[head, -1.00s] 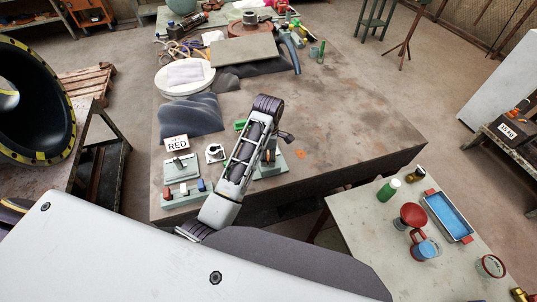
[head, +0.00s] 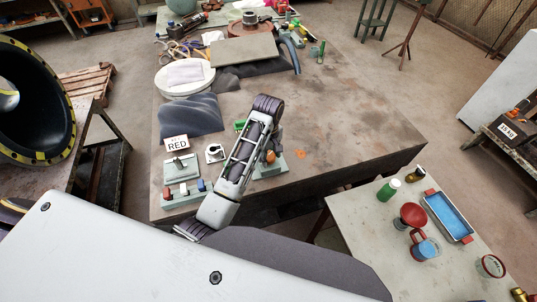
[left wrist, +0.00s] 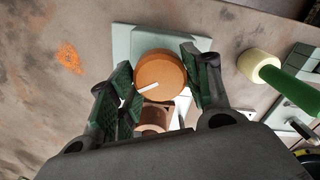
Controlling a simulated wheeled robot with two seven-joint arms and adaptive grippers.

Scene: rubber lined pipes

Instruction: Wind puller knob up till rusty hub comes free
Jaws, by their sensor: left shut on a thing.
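The orange knob (left wrist: 160,76) with a white pointer line sits between the green-padded fingers of my left gripper (left wrist: 158,72) in the left wrist view. The gripper is shut on the knob. A brownish, rusty-looking cylinder (left wrist: 154,118), probably the hub, shows beneath the knob, partly hidden by a finger. Both are over a pale green base plate (left wrist: 125,40). In the head view, the orange knob (head: 270,156) shows just right of my left arm, which hides most of the fixture. My right gripper is out of view.
A green handle with a cream end (left wrist: 275,78) lies beside the fixture. The bench to the right (head: 350,135) is mostly clear.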

